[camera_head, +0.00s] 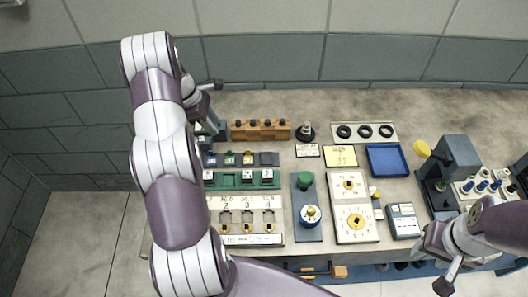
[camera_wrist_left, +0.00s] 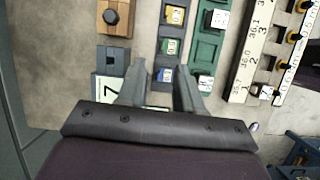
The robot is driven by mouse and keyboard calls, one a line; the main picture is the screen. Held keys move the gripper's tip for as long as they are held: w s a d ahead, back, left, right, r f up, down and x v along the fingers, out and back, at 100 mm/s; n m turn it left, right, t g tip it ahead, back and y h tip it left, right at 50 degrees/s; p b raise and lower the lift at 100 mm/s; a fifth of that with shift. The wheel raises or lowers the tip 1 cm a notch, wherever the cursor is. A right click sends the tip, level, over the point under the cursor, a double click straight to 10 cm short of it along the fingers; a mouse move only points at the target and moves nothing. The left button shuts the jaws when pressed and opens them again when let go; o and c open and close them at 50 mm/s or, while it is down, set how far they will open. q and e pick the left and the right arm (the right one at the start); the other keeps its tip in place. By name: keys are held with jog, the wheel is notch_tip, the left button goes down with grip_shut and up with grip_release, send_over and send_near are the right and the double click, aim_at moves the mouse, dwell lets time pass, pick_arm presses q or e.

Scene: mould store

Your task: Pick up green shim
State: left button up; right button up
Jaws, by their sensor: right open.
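The green shim (camera_head: 230,160) sits in a dark slotted tray (camera_head: 269,159), between a blue shim (camera_head: 212,161) and a yellow shim (camera_head: 248,159). In the left wrist view the green shim (camera_wrist_left: 170,46) lies beyond my fingertips, in the middle of the row. My left gripper (camera_wrist_left: 160,78) is open and empty, its fingers on either side of the tray's near end. In the head view, my left arm partly hides this gripper (camera_head: 207,103). My right gripper (camera_head: 436,259) is open and empty at the lower right.
A green rack (camera_head: 232,187) runs in front of the tray, with a numbered white panel (camera_head: 245,238) nearer. A wooden block with knobs (camera_head: 260,133) stands behind. A blue bin (camera_head: 387,160) and a dark press (camera_head: 450,170) are further right. The table's back strip is clear.

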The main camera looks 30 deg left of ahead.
pick_arm(q)
jog(key=p, duration=0.2)
send_near(229, 151)
jog(key=x, duration=0.2)
jog(key=p+x, duration=0.1)
jog(key=x, duration=0.1)
jog(key=shift+w+d+r, duration=0.1)
jog(key=shift+w, duration=0.25)
jog(key=x, duration=0.1)
jog(key=p+x, duration=0.2)
jog(key=x, duration=0.1)
jog(key=shift+s, duration=0.3)
jog(key=shift+f, duration=0.35)
jog(key=shift+w, duration=0.15)
grip_shut()
pick_arm(e)
notch_tip(229, 151, up, 6)
jog(key=s+a, duration=0.1)
jog(key=shift+a, duration=0.15)
